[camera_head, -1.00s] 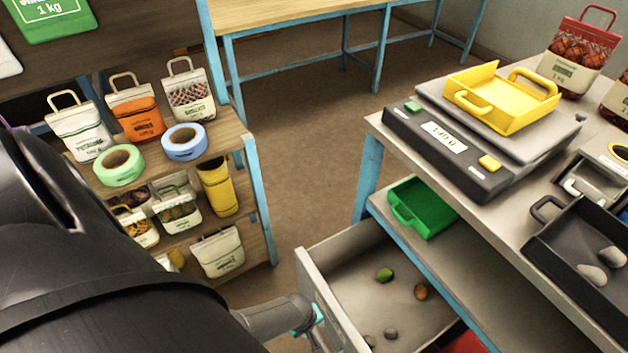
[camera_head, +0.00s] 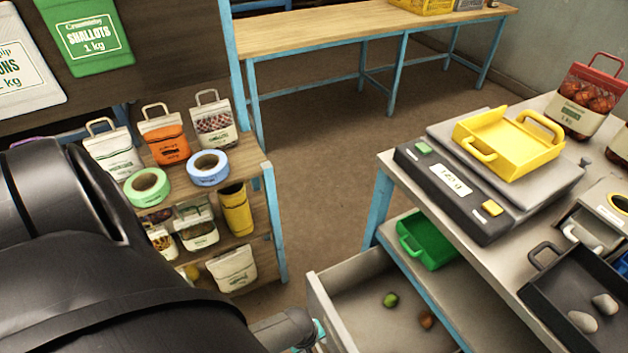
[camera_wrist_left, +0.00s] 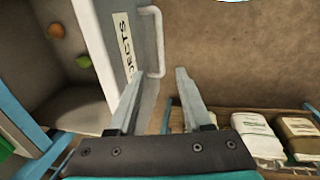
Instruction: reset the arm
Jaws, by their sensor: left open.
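My left gripper (camera_wrist_left: 160,76) is open in the left wrist view, with nothing held between its two fingers. The white bar handle (camera_wrist_left: 158,40) of a drawer lies just beyond the fingertips; I cannot tell if they touch. The grey drawer (camera_head: 318,300) stands open, with a green and a brown lump inside. Its front carries a label (camera_wrist_left: 124,45) ending in "ECTS". In the head view my large black left arm fills the lower left and its wrist ends beside the drawer front; the fingers are hidden. My right gripper is not in view.
A bench (camera_head: 400,165) at the right carries a scale (camera_head: 455,190) with a yellow tray (camera_head: 505,145) and a black tray (camera_head: 540,290) with stones. A green bin (camera_head: 430,245) sits below. A shelf (camera_head: 262,172) of sacks and tape rolls stands at left. Floor between is clear.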

